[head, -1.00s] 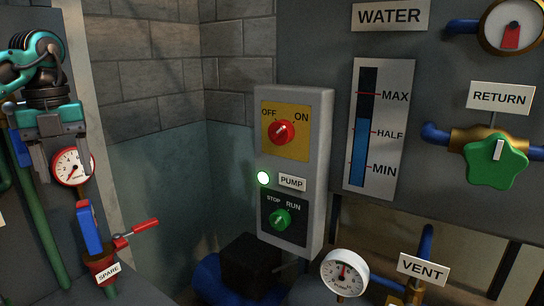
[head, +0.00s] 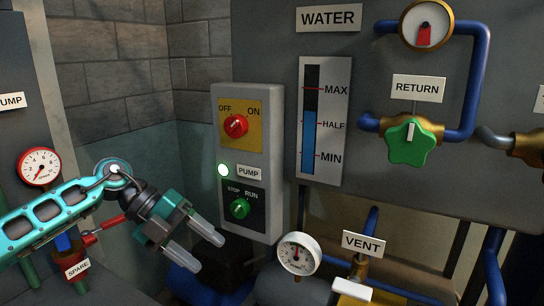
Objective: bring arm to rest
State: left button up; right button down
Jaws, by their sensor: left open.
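My left arm comes in from the left in the head view, teal and black. Its left gripper (head: 203,250) points down and to the right, with its two grey fingers apart and nothing between them. The forearm covers part of the red spare valve (head: 68,252). My right gripper does not show.
The red OFF/ON knob (head: 236,126) and a lit lamp (head: 223,170) are on the box. A water level gauge (head: 325,120), green return valve (head: 409,142), vent gauge (head: 299,254) and blue pipes (head: 482,80) are to the right. A red-rimmed gauge (head: 39,166) is at left.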

pick_arm(q)
jog(key=s+d+f+n+t+h, duration=0.1)
jog(key=s+d+n+t+h, duration=0.15)
jog(key=d+h, duration=0.3)
jog(key=s+d+f+n+t+h, duration=0.1)
jog(key=s+d+n+t+h, duration=0.1)
jog(key=d+n+h, duration=0.3)
jog(key=s+a+f+n+t+y, duration=0.1)
jog(key=a+f+n+t+y, duration=0.3)
jog(key=f+n+t+y, duration=0.4)
jog(key=s+a+f+n+t+y, duration=0.1)
jog(key=a+f+n+t+y, duration=0.4)
jog(key=n, duration=0.6)
jog(key=s+a+f+n+g+y, duration=0.2)
jog(key=s+f, duration=0.4)
jog(key=f, duration=0.1)
jog(key=s+a+f+n+g+y, duration=0.3)
jog(key=s+f, duration=0.4)
jog(key=shift+s+a+g, duration=0.15)
jog(key=shift+g, duration=0.2)
